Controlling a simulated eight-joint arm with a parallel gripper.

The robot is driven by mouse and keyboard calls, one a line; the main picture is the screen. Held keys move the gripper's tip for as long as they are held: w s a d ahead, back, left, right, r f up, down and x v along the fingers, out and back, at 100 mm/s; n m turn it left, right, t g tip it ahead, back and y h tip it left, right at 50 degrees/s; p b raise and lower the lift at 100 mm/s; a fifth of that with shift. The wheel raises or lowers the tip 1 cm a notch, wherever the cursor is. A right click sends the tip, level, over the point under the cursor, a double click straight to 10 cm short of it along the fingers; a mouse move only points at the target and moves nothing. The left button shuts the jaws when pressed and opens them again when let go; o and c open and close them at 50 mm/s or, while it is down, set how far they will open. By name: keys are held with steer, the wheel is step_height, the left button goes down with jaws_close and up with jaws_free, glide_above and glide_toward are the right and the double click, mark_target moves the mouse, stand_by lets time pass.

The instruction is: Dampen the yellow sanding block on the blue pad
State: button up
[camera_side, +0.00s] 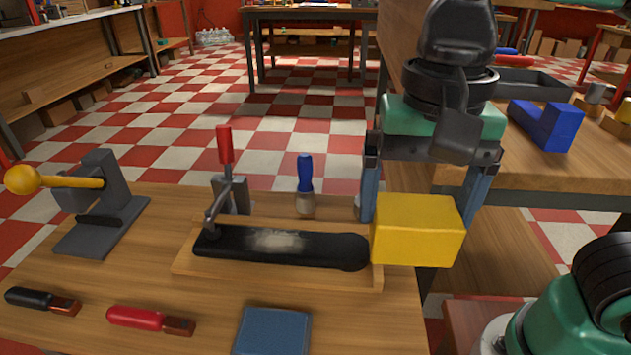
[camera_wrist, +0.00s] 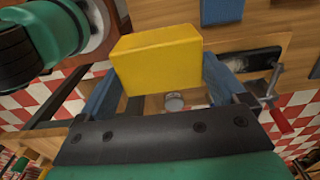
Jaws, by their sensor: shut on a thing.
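The yellow sanding block (camera_side: 416,230) is held between the two blue fingers of my gripper (camera_side: 418,215), up in the air at the right end of the black board. In the wrist view the yellow block (camera_wrist: 156,60) sits between the fingertips of my gripper (camera_wrist: 157,75). The blue pad (camera_side: 272,331) lies flat on the workbench at the front, left of and nearer the side camera than the block. Its lower edge is cut off by the picture. A blue patch at the top of the wrist view (camera_wrist: 221,10) looks like the pad.
A black board (camera_side: 320,247) with a pale worn patch lies on a wooden base (camera_side: 215,264), with a red-handled clamp (camera_side: 226,150) behind it. A blue-handled brush (camera_side: 305,185) stands behind. Red (camera_side: 150,319) and black (camera_side: 42,300) handled tools lie front left.

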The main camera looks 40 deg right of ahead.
steer(key=o, duration=0.6)
steer(key=c, duration=0.4)
steer(key=shift+w+a+f, duration=1.65)
steer(key=shift+f, duration=1.2)
steer(key=shift+w+a+f, duration=1.65)
steer(key=shift+f, duration=1.15)
steer(key=shift+w+a+f, duration=1.65)
steer(key=shift+f, duration=1.2)
